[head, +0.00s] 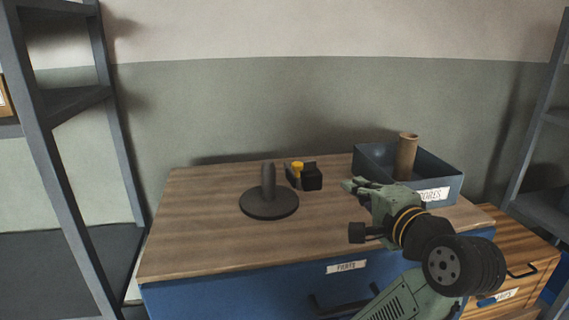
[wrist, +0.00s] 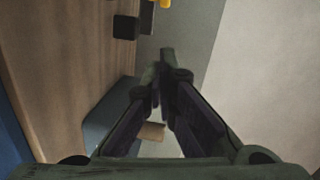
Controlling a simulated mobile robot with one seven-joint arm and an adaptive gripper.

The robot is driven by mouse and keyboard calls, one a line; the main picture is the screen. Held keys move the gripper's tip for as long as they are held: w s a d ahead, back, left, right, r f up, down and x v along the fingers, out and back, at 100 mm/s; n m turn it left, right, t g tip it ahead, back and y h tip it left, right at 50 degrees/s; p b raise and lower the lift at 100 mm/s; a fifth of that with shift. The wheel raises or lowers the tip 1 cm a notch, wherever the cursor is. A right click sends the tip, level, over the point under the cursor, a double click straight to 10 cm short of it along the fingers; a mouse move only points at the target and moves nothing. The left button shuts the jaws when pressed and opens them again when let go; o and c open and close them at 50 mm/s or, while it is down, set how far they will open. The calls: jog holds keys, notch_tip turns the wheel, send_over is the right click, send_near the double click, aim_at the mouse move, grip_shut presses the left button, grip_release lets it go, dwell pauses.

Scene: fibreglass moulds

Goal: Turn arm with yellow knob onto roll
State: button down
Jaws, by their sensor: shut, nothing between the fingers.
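A small black device with a yellow knob (head: 297,167) stands towards the back of the bench, left of my gripper. In the wrist view black blocks (wrist: 126,27) and a bit of yellow (wrist: 165,3) show at the top edge. A dark round base with an upright post (head: 268,183) stands to its left, with no roll visible on it. A brown tube (head: 406,158) stands in the blue bin and shows in the wrist view (wrist: 151,131). My gripper (head: 352,185) is shut and empty, above the bench just in front of the bin. Its fingers (wrist: 161,78) touch nothing.
The blue bin (head: 440,187), with a label, stands at the back right of the wooden benchtop (head: 200,225). The left and front of the top are bare. Shelf racks (head: 52,145) stand at both sides. A lower drawer unit (head: 515,262) is at the right.

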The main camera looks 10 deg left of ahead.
jog(key=s+a+p+x, duration=0.1)
jog(key=a+p+x, duration=0.1)
jog(key=x, duration=1)
jog(key=shift+a+p, duration=0.35)
jog(key=shift+p, duration=0.2)
jog(key=shift+s, duration=0.1)
jog(key=shift+a+p, duration=0.4)
jog(key=shift+a, duration=0.5)
